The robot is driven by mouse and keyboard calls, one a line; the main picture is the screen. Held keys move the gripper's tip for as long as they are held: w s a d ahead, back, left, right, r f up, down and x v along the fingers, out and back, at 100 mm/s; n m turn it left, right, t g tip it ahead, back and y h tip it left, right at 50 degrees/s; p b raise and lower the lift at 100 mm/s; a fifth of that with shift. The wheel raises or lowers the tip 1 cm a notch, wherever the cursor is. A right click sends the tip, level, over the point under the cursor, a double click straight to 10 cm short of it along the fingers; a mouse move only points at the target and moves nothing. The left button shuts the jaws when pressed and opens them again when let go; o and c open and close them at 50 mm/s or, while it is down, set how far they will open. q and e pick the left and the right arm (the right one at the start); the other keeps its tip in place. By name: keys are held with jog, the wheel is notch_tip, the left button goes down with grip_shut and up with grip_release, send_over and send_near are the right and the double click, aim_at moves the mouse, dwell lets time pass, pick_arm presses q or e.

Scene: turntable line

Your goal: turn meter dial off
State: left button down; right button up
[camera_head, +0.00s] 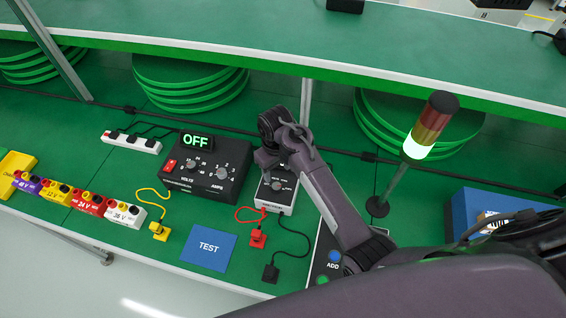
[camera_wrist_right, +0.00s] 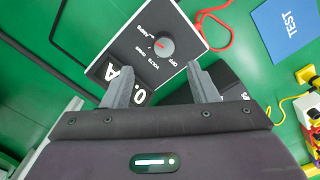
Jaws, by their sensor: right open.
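The meter (camera_wrist_right: 185,30) is a small dark-faced box with white sides. It also shows in the head view (camera_head: 273,207), partly behind my right arm. Its round grey dial (camera_wrist_right: 161,46) has a red mark that appears to point left, away from the OFF label. The meter's display (camera_wrist_right: 122,84) shows a large "0" and "A", partly covered by a finger. My right gripper (camera_wrist_right: 155,77) is open and empty, its two fingers apart over the meter's display end, with the dial just beyond the fingertips. It also shows in the head view (camera_head: 268,150). My left gripper is not in view.
A black power supply (camera_head: 208,180) with a lit OFF sign stands left of the meter. A blue TEST mat (camera_head: 208,247), red plug (camera_head: 258,238) and black plug (camera_head: 270,272) lie nearer the front. A signal tower (camera_head: 428,130) stands right. A shelf (camera_head: 300,45) runs behind.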

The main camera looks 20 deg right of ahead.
aim_at(276, 186)
jog(key=shift+a+f, duration=0.1)
jog(key=f, duration=0.3)
jog(key=s+f+p, duration=0.1)
jog(key=shift+a+f, duration=0.25)
jog(key=shift+w+d+f, duration=0.1)
jog(key=shift+w+f, duration=0.1)
jog(key=shift+f, duration=1.05)
jog(key=c, duration=1)
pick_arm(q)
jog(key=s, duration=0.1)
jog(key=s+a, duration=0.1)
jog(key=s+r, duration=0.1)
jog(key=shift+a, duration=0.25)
pick_arm(e)
jog(key=shift+o, duration=0.2)
